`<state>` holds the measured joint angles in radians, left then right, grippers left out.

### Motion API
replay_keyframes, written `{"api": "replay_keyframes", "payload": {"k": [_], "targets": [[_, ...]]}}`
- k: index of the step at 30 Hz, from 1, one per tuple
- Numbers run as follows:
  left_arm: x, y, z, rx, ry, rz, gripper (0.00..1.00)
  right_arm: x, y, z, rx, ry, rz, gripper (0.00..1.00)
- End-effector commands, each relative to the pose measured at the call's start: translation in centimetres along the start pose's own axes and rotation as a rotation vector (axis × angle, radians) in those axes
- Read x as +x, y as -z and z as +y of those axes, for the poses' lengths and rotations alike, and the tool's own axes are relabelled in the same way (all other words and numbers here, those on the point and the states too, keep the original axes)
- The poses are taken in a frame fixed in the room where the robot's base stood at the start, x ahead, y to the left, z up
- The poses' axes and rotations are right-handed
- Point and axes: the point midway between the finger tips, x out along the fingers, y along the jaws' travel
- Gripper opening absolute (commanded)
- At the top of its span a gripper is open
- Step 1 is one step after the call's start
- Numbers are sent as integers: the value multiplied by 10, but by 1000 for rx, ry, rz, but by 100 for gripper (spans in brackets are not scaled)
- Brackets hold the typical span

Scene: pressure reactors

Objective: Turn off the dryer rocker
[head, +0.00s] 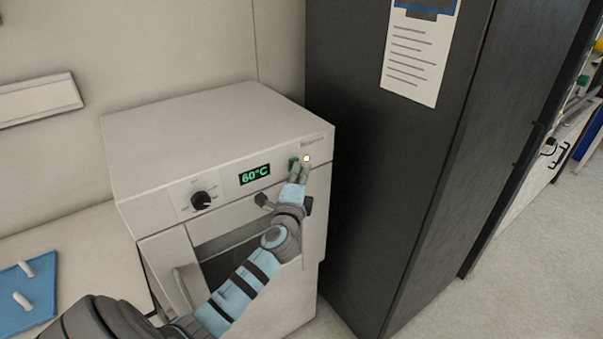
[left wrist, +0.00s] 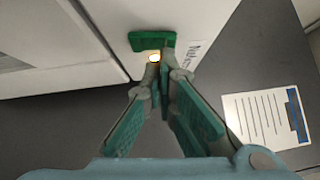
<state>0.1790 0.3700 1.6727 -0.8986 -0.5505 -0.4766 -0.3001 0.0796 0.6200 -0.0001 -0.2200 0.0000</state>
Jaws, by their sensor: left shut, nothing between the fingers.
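The dryer (head: 215,140) is a white box with a green display reading 60°C (head: 254,174) and a black knob (head: 201,200). Its green rocker (head: 293,162) is at the right end of the front panel, beside a lit yellowish lamp (head: 307,158). My left gripper (head: 301,170) is shut and empty, its fingertips at the rocker and lamp. In the left wrist view the green rocker (left wrist: 152,41) lies just beyond the fingertips (left wrist: 163,62); I cannot tell if they touch. The lamp (left wrist: 154,58) glows beside the tips. My right gripper is not in view.
A tall dark cabinet (head: 390,150) with a paper sheet (head: 420,50) stands close to the dryer's right side. A blue mat (head: 25,300) with white pieces lies at the lower left. Open floor (head: 530,260) shows at the right.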

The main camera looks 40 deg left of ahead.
Motion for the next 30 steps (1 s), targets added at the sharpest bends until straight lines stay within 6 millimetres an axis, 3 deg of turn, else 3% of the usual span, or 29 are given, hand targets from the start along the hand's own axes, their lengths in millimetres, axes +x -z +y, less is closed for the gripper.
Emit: {"api": "replay_keyframes", "payload": {"k": [8, 14, 18, 24, 30], "targets": [[3, -3, -3, 0, 1, -1, 0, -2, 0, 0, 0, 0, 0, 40], [-8, 10, -9, -4, 0, 0, 0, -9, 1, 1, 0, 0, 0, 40], [-29, 27, -16, -1, 0, -2, 0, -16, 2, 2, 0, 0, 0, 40], [-79, 25, -22, -2, 0, -2, 0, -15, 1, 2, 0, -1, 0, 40], [-112, 25, -28, 0, 0, -2, 0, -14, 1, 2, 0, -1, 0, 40]]}}
